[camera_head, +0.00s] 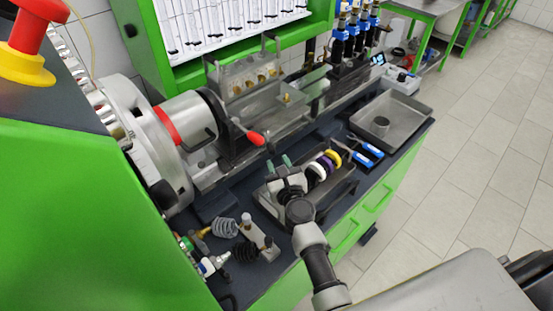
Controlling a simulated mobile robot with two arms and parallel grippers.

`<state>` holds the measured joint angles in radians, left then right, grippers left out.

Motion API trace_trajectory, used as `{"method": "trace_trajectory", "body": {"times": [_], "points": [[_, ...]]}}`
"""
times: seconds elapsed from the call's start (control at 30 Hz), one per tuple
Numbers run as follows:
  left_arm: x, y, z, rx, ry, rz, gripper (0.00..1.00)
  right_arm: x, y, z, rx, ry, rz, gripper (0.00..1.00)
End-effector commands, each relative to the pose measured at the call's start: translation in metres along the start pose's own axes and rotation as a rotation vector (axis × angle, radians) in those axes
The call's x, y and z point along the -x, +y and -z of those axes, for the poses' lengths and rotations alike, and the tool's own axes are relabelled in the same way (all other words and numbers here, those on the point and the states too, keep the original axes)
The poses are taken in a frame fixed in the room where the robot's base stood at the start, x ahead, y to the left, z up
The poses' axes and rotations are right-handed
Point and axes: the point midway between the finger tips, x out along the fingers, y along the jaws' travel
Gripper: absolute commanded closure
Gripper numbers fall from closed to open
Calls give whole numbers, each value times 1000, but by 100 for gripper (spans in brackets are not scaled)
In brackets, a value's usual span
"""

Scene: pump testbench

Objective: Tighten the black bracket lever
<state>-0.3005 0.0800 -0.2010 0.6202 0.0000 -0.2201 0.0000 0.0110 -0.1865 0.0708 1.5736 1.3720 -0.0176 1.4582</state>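The black bracket (213,103) stands around the end of the grey cylinder on the testbench. Its black lever (238,127) slants down to the right and ends in a red grip (256,138). My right gripper (278,163) is over the dark bench, below and to the right of the red grip and apart from it. Its two greenish fingertips are spread with a gap, and I see nothing between them. My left gripper is not in view.
A metal tray (292,214) with coloured rings (325,164) lies beneath and beside my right gripper. Blue-handled tools (365,153) and a square metal pan (392,121) are farther right. Hoses and fittings (224,227) lie at the front left. The tiled floor to the right is clear.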

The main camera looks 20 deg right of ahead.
Motion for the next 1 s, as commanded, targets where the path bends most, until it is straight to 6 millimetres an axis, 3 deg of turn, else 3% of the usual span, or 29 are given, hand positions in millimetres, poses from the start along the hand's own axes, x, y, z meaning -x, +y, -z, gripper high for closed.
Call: {"method": "trace_trajectory", "body": {"times": [0.13,0.27,0.37,0.6,0.73,0.87,1.0], "points": [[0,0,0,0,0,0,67,0,0,0,0,0,0,67],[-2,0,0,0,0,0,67,-4,1,-4,25,-16,-20,85],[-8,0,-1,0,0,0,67,-18,6,-20,136,-78,-100,100],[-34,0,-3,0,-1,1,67,-54,29,-79,754,-375,-460,100],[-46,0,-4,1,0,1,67,-57,30,-90,1124,-519,-636,100],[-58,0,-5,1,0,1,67,-55,13,-88,1479,-632,-802,100],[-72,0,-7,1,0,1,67,-50,-28,-78,1852,-718,-996,100]]}}
